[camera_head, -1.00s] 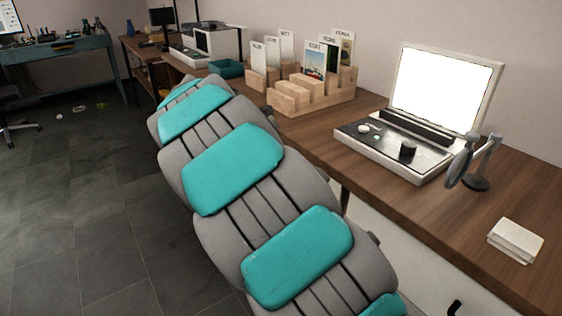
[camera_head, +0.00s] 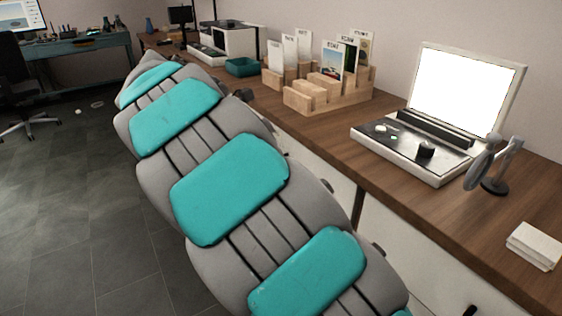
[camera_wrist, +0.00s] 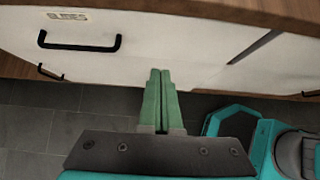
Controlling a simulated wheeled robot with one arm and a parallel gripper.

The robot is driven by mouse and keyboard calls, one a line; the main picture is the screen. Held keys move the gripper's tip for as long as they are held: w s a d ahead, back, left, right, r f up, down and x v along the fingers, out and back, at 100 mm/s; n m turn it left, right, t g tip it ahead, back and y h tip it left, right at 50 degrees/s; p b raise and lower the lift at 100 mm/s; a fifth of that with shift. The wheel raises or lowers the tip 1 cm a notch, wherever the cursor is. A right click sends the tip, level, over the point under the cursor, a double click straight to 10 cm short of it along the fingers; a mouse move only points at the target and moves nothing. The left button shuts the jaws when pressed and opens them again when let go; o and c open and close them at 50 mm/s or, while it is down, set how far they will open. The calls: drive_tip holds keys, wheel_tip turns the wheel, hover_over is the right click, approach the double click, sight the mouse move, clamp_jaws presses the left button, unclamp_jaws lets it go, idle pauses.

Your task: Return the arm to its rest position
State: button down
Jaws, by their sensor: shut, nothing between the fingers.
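My arm (camera_head: 230,185), grey with teal pads, reaches across the head view from the lower right to the upper left, beside the desk's front edge. My gripper (camera_wrist: 160,75) shows in the wrist view, its two green fingers together with nothing between them. It is in front of a white drawer front with a black handle (camera_wrist: 80,43) and a label reading "SLIDES". I cannot tell whether the fingertips touch the drawer front. The gripper is hidden in the head view.
The wooden desk (camera_head: 400,205) holds a white device with a lit screen (camera_head: 465,90), a wooden card rack (camera_head: 325,98), a teal tray (camera_head: 242,67), a grey stand (camera_head: 492,165) and white pads (camera_head: 535,245). A blue table (camera_head: 85,50) stands far left. Open tiled floor (camera_head: 70,190) lies left.

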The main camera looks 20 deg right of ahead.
drive_tip(key=s+d+f+m+g+y, duration=0.2)
drive_tip(key=s+d+m, duration=0.3)
drive_tip(key=s, duration=0.5)
drive_tip(key=s+d+f+m+g+y, duration=0.1)
drive_tip(key=s+d+f+m+y, duration=0.15)
drive_tip(key=s+m, duration=0.6)
drive_tip(key=s+a+f+m+y, duration=0.2)
drive_tip(key=s+f+m, duration=0.2)
drive_tip(key=s, duration=0.6)
drive_tip(key=s+a+f+m+g+y, duration=0.1)
drive_tip(key=s+a+f+m+y, duration=0.1)
drive_tip(key=s, duration=0.8)
wheel_tip(320, 180, down, 2)
drive_tip(key=shift+s+a+f+m+g, duration=0.1)
drive_tip(key=shift+s+a+m+g, duration=0.2)
drive_tip(key=shift+a+m, duration=0.6)
drive_tip(key=c, duration=1.6)
unclamp_jaws()
drive_tip(key=shift+w+d, duration=0.1)
drive_tip(key=shift+d, duration=0.1)
